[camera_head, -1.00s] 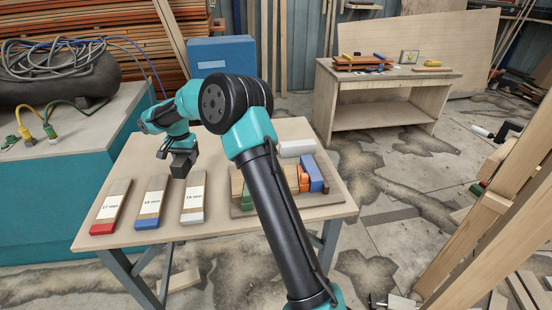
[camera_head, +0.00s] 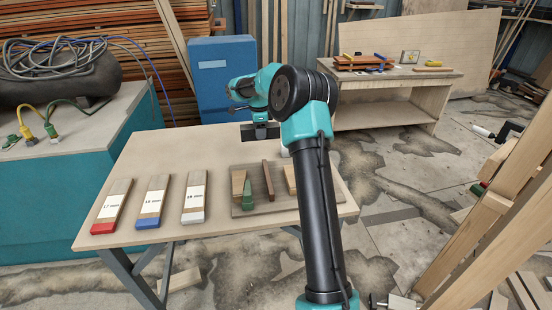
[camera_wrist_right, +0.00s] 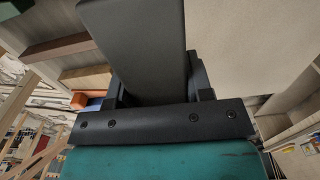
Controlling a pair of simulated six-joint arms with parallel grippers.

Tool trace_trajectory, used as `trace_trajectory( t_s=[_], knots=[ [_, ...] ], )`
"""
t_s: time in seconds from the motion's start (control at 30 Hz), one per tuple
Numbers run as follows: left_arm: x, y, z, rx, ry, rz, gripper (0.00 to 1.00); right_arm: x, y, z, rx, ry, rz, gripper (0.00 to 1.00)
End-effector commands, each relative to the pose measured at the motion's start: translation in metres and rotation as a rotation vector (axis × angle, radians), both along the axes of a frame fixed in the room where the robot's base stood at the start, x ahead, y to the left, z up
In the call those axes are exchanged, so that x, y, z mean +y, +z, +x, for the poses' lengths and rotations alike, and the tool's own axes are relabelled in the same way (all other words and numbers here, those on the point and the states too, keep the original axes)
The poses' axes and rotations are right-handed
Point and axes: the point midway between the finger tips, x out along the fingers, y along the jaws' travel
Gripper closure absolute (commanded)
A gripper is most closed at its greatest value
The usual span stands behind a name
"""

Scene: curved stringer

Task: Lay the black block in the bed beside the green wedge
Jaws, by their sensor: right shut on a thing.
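My right gripper (camera_head: 258,124) is above the table's far side, behind the wooden board. It is shut on the black block (camera_wrist_right: 140,45), which fills the upper middle of the right wrist view. The bed is the brown board (camera_head: 285,205) on the table. The green wedge (camera_head: 247,196) stands on the board's left part, next to a tan wooden piece (camera_head: 238,181). A dark brown strip (camera_head: 267,181) stands to the right of the green wedge, with bare board between them. My left gripper is not in view.
Three labelled samples with red (camera_head: 103,228), blue (camera_head: 147,222) and white (camera_head: 193,216) ends lie on the table's left. Another tan piece (camera_head: 290,180) stands on the board. My right arm hides the board's right part. An orange block (camera_wrist_right: 82,100) shows in the wrist view.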

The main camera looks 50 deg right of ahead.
Motion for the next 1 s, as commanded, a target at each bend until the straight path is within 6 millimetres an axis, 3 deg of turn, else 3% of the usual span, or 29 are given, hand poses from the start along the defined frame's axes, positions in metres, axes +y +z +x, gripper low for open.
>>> trace_trajectory(
  t_s=[0.27, 0.6, 1.0],
  knots=[
    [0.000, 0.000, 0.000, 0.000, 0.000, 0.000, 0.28, 0.000, -0.007, 0.000, 0.000, 0.003, 0.000, 0.82],
    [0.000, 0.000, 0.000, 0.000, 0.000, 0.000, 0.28, 0.000, -0.049, 0.000, 0.001, 0.003, 0.001, 0.82],
    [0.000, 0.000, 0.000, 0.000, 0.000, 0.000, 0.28, 0.001, -0.056, 0.001, 0.000, 0.004, 0.000, 0.82]
  ],
)
